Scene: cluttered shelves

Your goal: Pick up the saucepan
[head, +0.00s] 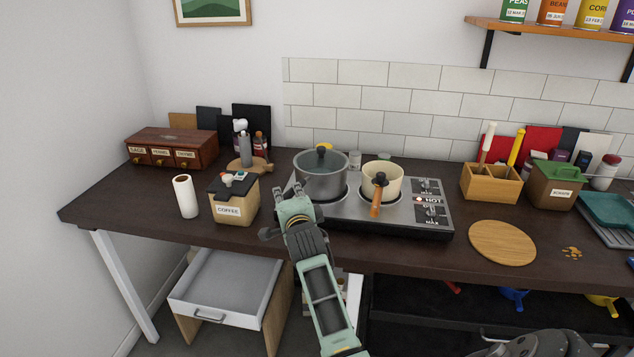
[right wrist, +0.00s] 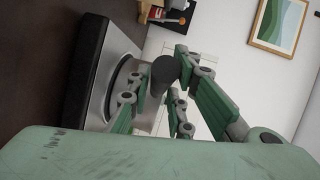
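The grey metal saucepan (head: 322,184) has a dark lid with a knob and sits on the left burner of the hotplate. My right gripper (head: 293,203) is at its near left side, reaching up from the bottom of the head view. In the right wrist view a dark round handle end (right wrist: 165,70) shows between the fingers of my right gripper (right wrist: 160,92), which are apart on either side of it. Whether they touch it is hard to tell. The rest of the handle is hidden behind my gripper in the head view.
A cream pot (head: 383,182) with a wooden handle stands on the right burner of the hotplate (head: 415,215). A coffee box (head: 235,203) and a white roll (head: 185,196) stand left of my gripper. A round wooden board (head: 502,243) lies on the right. An open white drawer (head: 225,285) is below.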

